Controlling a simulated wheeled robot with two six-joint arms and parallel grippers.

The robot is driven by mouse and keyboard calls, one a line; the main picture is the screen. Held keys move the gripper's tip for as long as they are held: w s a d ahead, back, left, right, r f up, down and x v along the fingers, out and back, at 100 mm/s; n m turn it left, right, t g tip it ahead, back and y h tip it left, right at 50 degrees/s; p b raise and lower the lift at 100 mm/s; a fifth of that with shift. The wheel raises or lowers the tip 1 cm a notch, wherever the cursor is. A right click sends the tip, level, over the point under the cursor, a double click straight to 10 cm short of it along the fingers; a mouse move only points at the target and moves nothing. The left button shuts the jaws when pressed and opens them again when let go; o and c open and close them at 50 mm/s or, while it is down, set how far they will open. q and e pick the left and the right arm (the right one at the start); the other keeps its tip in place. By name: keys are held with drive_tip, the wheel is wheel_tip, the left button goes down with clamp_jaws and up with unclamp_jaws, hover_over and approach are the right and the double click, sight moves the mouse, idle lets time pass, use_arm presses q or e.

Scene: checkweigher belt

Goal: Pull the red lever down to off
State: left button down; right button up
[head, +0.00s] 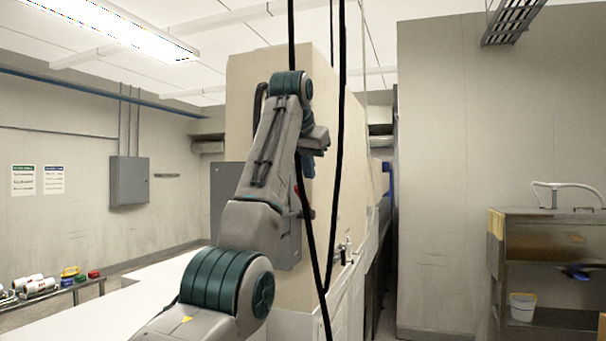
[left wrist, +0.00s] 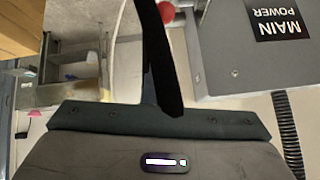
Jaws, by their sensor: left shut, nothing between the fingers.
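The red lever shows only as a small bit of red (head: 297,189) in the head view, on the right side of a grey box, mostly hidden by my left arm and a black cable. In the left wrist view its round red knob (left wrist: 166,12) is at the top edge, beside the grey box (left wrist: 235,65) labelled "MAIN POWER". My left gripper (head: 308,166) is shut and empty, just above the red bit in the head view. I cannot tell whether it touches the lever. My right gripper is out of view.
Black cables (head: 341,120) hang across the middle of the head view. A tall beige housing (head: 245,100) stands behind my left arm. A white worktop (head: 150,290) lies at the lower left. A metal shelf unit (head: 545,240) with a bucket stands at the right.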

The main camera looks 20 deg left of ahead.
sight(305, 202)
use_arm(q)
drive_tip(key=shift+s+a+f+p, duration=0.2)
drive_tip(key=shift+s+f, duration=0.25)
drive_tip(key=shift+f, duration=0.25)
drive_tip(key=shift+s+a+f+p, duration=0.1)
drive_tip(key=shift+s+a+f, duration=0.05)
drive_tip(key=shift+s+f, duration=0.4)
drive_tip(key=shift+f, duration=0.1)
